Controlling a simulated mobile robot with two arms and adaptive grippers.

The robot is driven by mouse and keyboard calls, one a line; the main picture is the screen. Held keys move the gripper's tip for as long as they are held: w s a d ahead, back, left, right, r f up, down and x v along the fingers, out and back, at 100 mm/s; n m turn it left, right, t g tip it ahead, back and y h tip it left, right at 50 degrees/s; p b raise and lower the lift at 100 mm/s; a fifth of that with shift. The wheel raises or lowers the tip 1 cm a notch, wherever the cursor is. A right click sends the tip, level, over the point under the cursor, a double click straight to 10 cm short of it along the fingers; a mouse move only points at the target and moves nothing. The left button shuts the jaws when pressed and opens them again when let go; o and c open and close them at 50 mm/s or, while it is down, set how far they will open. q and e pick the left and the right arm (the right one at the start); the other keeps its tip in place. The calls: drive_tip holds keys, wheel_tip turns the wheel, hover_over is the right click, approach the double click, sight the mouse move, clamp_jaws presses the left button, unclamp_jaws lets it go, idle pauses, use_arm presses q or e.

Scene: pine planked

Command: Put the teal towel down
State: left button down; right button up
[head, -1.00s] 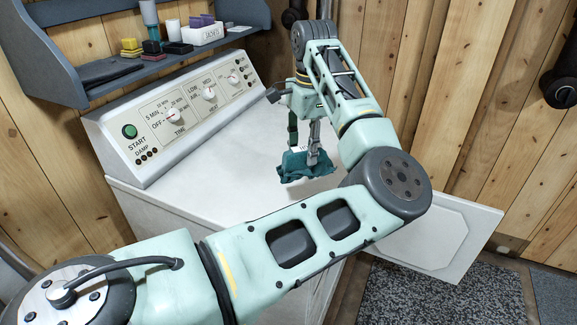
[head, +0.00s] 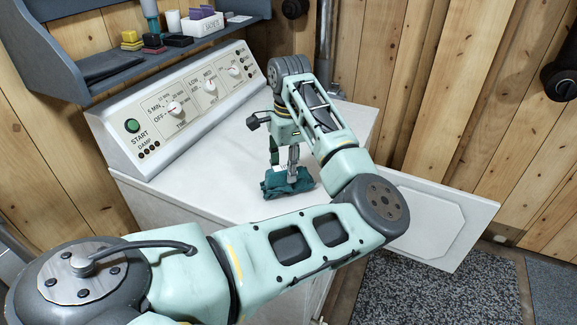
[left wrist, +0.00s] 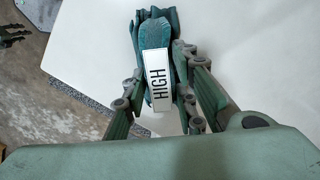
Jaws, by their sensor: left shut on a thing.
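The teal towel (head: 288,184) is a small crumpled bundle at or just above the white dryer top (head: 215,180); I cannot tell if it touches. My left gripper (head: 284,165) points down over it, shut on it. In the left wrist view the towel (left wrist: 155,35) is bunched between the fingers of the left gripper (left wrist: 158,88), and a white label reading HIGH (left wrist: 158,77) shows on it. My right gripper is not in view.
The dryer's control panel (head: 180,105) rises at the back left. A blue-grey shelf (head: 150,65) with sponges and small boxes hangs above it. The dryer door (head: 440,220) stands open at right. A speckled mat (head: 430,295) lies on the floor. The dryer top around the towel is clear.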

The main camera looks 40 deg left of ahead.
use_arm(q)
drive_tip(key=shift+f, duration=0.25)
drive_tip(key=c, duration=1.4)
unclamp_jaws()
drive_tip(key=shift+r, duration=0.1)
drive_tip(key=shift+r, duration=0.15)
drive_tip(key=shift+w+r, duration=0.1)
drive_tip(key=shift+r, duration=0.15)
wheel_tip(320, 180, up, 12)
drive_tip(key=b, duration=0.2)
drive_tip(key=shift+f, duration=0.25)
